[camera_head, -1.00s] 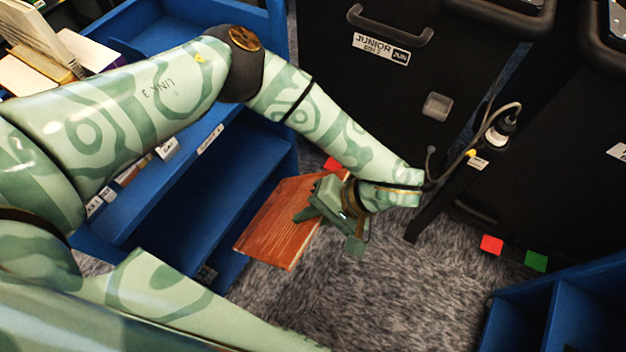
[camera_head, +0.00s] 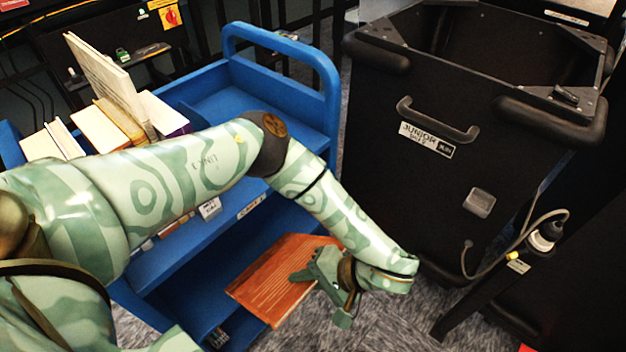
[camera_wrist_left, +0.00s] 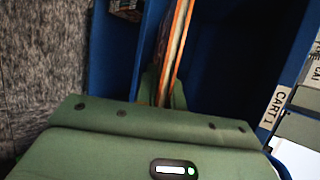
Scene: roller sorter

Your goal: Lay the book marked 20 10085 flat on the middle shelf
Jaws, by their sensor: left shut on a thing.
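A flat book with a reddish-brown, wood-like cover (camera_head: 275,278) is held by my left gripper (camera_head: 325,275) in front of the blue cart's lower right part. The gripper is shut on the book's right side. In the left wrist view the book (camera_wrist_left: 177,45) shows edge-on as a thin orange-edged slab between the fingers. No number can be read on it. The blue cart (camera_head: 290,45) has upper shelves holding books and a lower shelf behind the held book. My left arm hides part of the cart's shelves. My right gripper does not show.
Several upright and leaning books (camera_head: 115,90) stand on the cart's top at the left. A black bin labelled JUNIOR (camera_head: 425,140) stands right of the cart. A black post with a cable and a bottle-like device (camera_head: 545,237) is at the lower right. Grey carpet shows below.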

